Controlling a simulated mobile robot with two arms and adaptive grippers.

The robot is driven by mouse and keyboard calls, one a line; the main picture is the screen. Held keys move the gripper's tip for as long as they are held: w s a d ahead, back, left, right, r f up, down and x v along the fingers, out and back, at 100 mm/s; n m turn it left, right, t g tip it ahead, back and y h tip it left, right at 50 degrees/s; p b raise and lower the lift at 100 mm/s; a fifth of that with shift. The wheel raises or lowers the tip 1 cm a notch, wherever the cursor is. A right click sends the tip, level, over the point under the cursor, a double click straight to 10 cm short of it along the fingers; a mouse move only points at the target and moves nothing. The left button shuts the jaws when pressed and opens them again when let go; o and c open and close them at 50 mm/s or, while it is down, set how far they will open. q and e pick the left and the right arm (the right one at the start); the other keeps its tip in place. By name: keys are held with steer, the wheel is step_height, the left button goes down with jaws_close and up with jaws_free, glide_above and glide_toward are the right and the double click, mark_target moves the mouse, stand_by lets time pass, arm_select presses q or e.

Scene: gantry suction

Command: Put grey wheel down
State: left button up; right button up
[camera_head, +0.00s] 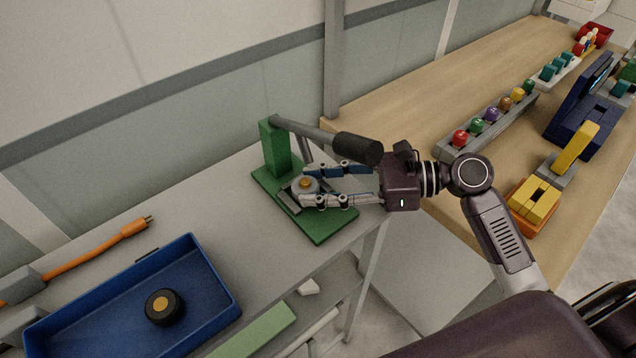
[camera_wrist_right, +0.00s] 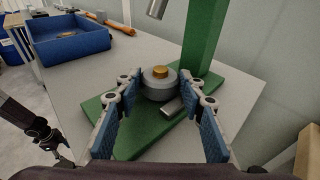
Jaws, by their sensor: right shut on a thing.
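The grey wheel (camera_head: 306,185) has a brass-coloured hub and sits between the fingers of my right gripper (camera_head: 314,186), which is shut on it. In the right wrist view the wheel (camera_wrist_right: 158,86) is upright, hub up, over the green base plate (camera_wrist_right: 140,134) of a stand. A short grey block (camera_wrist_right: 180,107) lies close beside it. I cannot tell whether the wheel touches the plate. The stand's green post (camera_head: 274,148) rises behind, carrying a grey arm with a dark cylinder (camera_head: 357,148) above my fingers. A dark, small part at the wrist view's left may be my left gripper (camera_wrist_right: 52,138).
A blue tray (camera_head: 215,268) holding a black wheel (camera_head: 164,307) with a brass hub stands at the left. The wooden bench (camera_head: 415,113) at right holds coloured knobs and fixtures. Grey table surface is free between tray and stand.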

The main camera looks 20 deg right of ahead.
steer(key=shift+f, duration=0.1)
steer(key=o, duration=1.3)
steer(key=shift+f, duration=0.1)
steer(key=b+v, duration=0.1)
steer(key=v, duration=0.9)
steer(key=shift+s+d, duration=0.15)
steer(key=shift+d, duration=0.2)
steer(key=shift+s+d+r, duration=0.3)
steer(key=shift+d+r, duration=0.15)
steer(key=shift+d, duration=0.1)
